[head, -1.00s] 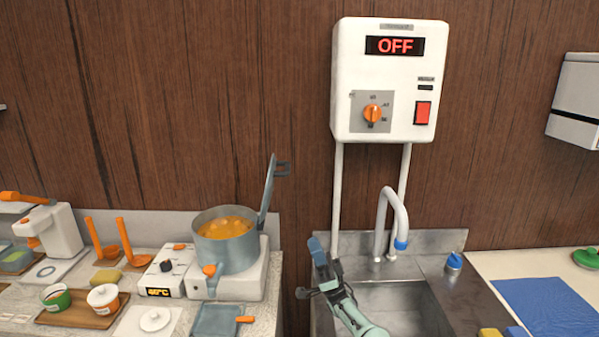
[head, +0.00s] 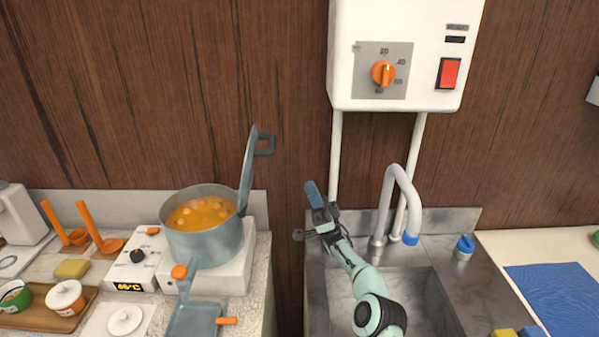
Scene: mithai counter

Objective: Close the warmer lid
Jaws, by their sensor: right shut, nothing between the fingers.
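The warmer (head: 205,241) is a grey round pot on a white base, holding orange-yellow liquid with round pieces. Its lid (head: 248,172) stands open, nearly upright at the pot's right rim, with a dark handle (head: 265,147) on its outer side. The control unit beside it reads 46°C. My right gripper (head: 314,194) is shut and empty, raised in front of the sink, to the right of the lid and apart from it. My left gripper is not in view.
A tap (head: 397,200) rises behind the sink (head: 400,290). A white wall box (head: 400,50) with an orange dial hangs above. Orange ladles (head: 92,228), a sponge (head: 72,268) and a tray of cups (head: 50,318) are left of the warmer. A grey pan (head: 195,318) lies in front.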

